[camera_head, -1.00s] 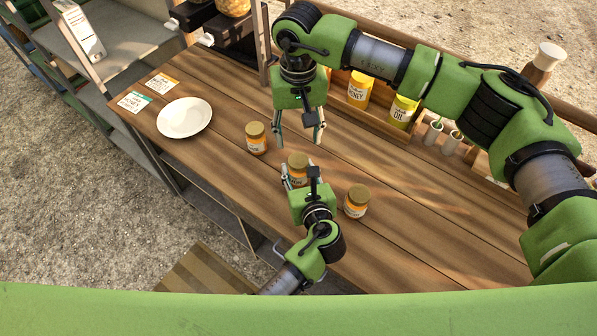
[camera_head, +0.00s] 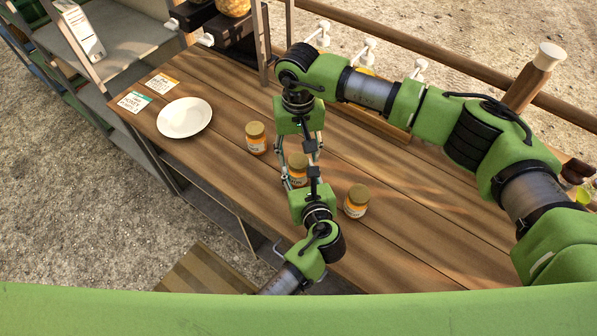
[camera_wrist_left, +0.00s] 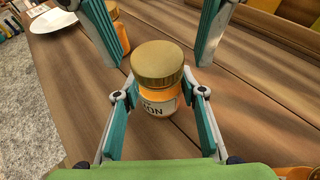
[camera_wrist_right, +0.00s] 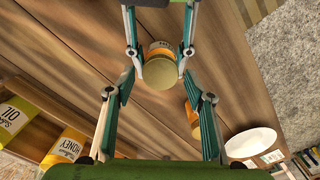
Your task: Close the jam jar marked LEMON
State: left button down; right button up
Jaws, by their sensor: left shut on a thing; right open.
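The jam jar (camera_head: 299,165) stands upright on the table between two others, its gold lid on top; how tight the lid is cannot be told. In the left wrist view its label (camera_wrist_left: 158,108) ends in "ON". My left gripper (camera_wrist_left: 160,98) is shut on the jar's body from the near side. My right gripper (camera_head: 300,150) is open on the far side, its fingers apart around the lid. In the right wrist view the lid (camera_wrist_right: 160,73) lies between and just beyond its fingertips.
A similar jar (camera_head: 256,138) stands to the left and another (camera_head: 357,200) to the right, both with gold lids. A white plate (camera_head: 184,118) and label cards (camera_head: 134,102) lie at the left. Honey (camera_wrist_right: 65,150) and oil (camera_wrist_right: 14,118) containers stand at the back.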

jog(key=shift+f, duration=0.4)
jog(key=shift+c, duration=0.5)
